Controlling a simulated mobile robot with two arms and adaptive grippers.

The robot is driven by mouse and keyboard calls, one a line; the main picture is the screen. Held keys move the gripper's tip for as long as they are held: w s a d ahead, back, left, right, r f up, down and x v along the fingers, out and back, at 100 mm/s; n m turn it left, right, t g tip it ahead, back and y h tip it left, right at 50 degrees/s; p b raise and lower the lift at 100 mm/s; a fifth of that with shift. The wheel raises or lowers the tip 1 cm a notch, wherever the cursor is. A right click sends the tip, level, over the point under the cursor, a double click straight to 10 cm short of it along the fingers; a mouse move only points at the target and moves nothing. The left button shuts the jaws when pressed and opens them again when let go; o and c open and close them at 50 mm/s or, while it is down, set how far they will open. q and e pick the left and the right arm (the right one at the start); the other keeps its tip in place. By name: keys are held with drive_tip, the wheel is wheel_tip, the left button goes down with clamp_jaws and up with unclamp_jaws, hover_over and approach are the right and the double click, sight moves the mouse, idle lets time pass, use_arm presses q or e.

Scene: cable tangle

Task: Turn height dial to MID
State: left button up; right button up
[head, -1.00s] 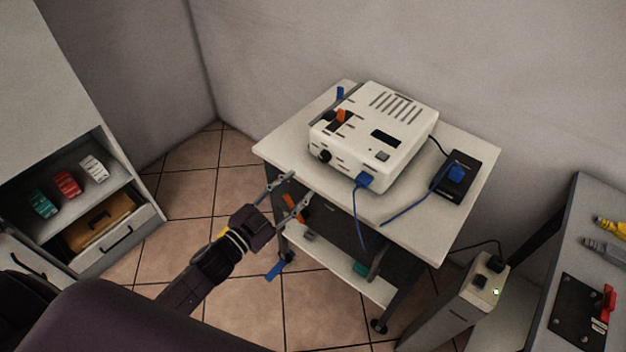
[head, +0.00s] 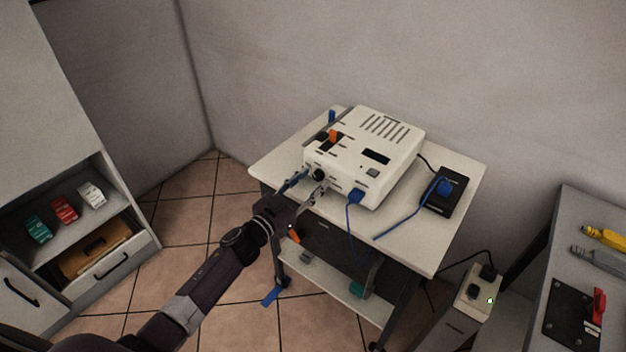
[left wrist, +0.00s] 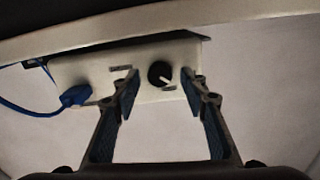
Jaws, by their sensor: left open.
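The black round dial (head: 318,174) is on the front face of the white machine (head: 392,144), which stands on the cart's top. My left gripper (head: 313,181) is open at that front face, with its fingertips close to the dial. In the left wrist view the dial (left wrist: 159,73) shows between the two open fingertips of the gripper (left wrist: 161,88), a little beyond them, with a small white pointer mark. I cannot tell whether a finger touches it. Its setting labels are too small to read. My right gripper is not in view.
A blue plug (head: 355,196) with a blue cable is in the machine's front, beside the dial. An orange lever (head: 332,135) is on the machine's top. A black box (head: 444,194) lies to the right on the white cart top (head: 415,242).

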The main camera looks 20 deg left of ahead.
use_arm(q)
drive_tip(key=shift+w+d, duration=0.2)
drive_tip(key=shift+w, duration=0.25)
clamp_jaws()
